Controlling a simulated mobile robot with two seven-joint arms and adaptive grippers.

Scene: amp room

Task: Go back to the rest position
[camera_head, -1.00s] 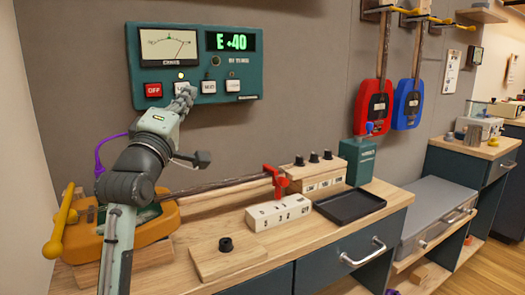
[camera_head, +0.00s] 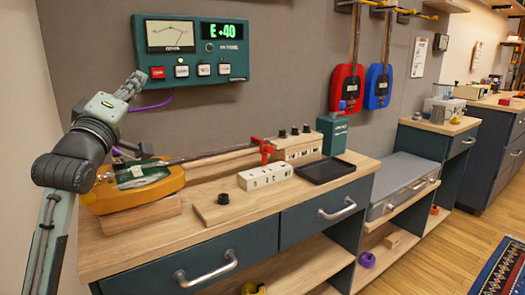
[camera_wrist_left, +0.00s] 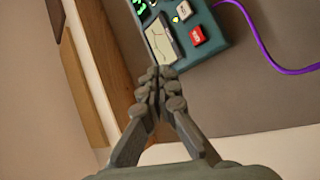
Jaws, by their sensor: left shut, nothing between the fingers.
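My left gripper (camera_head: 130,84) is in the air left of the wall panel in the head view, apart from it. In the left wrist view its fingers (camera_wrist_left: 160,80) are shut with nothing between them. The teal wall panel (camera_head: 192,85) has a meter, a green display reading "E +40", a red button (camera_head: 157,73) and several white buttons. The panel and its red button (camera_wrist_left: 196,36) also show in the left wrist view. My right gripper is not in view.
A yellow instrument (camera_head: 160,190) lies on the wooden bench below my left arm. A white block (camera_head: 265,176), a black tray (camera_head: 325,170) and a green box (camera_head: 332,135) stand farther right. A purple cable (camera_head: 152,106) hangs under the panel. Floor (camera_head: 440,235) is free at right.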

